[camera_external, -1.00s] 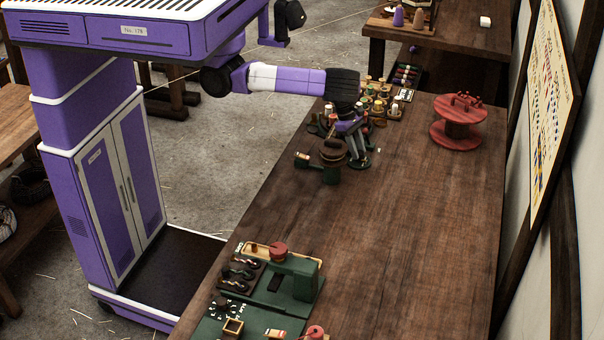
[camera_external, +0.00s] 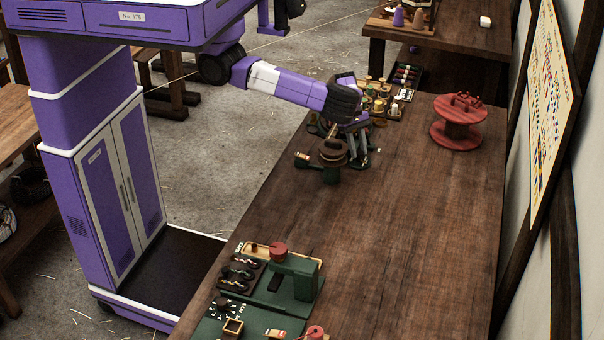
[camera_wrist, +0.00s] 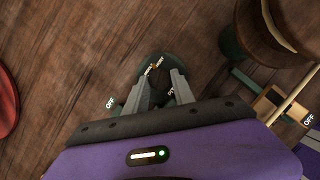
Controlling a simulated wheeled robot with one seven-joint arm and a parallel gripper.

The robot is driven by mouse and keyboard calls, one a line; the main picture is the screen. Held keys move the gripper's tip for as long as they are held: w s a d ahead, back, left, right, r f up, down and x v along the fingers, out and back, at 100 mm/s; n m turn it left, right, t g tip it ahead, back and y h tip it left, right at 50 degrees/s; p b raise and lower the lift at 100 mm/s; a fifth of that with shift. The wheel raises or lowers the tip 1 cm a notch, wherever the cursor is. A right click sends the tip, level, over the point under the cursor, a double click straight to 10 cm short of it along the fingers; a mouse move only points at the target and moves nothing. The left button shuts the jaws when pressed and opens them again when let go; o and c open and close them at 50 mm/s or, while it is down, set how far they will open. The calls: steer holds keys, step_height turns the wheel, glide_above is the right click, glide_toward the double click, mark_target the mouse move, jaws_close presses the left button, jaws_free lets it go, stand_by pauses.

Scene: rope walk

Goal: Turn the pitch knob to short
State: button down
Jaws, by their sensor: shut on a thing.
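In the wrist view the dark pitch knob (camera_wrist: 160,92) stands on a round dark green base, with the two grey fingers of my gripper (camera_wrist: 158,84) on either side of it. The gripper is shut on the knob. A small pale and orange mark shows at its far edge, and small white lettering lies around it, too small to read surely. In the external view my gripper (camera_external: 361,148) points down at the green device by the table's left edge. The fingers and arm hide the knob there.
A wooden spool (camera_external: 333,152) on a green stand is close left of my gripper. Several small bobbins (camera_external: 377,100) stand behind it. A red reel (camera_external: 456,128) is to the right. A green machine (camera_external: 295,277) stands in front. The table's middle is clear.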

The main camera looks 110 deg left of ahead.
steer(key=shift+w+m+g+h+p, duration=0.1)
steer(key=shift+m+g+h+p, duration=0.2)
steer(key=shift+m+p, duration=0.65)
steer(key=shift+w+m+g+h+p, duration=0.1)
steer(key=shift+m+g+h+p, duration=0.2)
steer(key=shift+m+p, duration=0.65)
steer(key=shift+m, duration=0.3)
steer(key=c, duration=1.1)
jaws_free()
steer(key=shift+o, duration=0.2)
steer(key=shift+a, duration=0.1)
steer(key=v, duration=0.7)
steer(key=shift+r+b, duration=0.35)
steer(key=shift+s+a, duration=0.1)
steer(key=shift+s, duration=0.05)
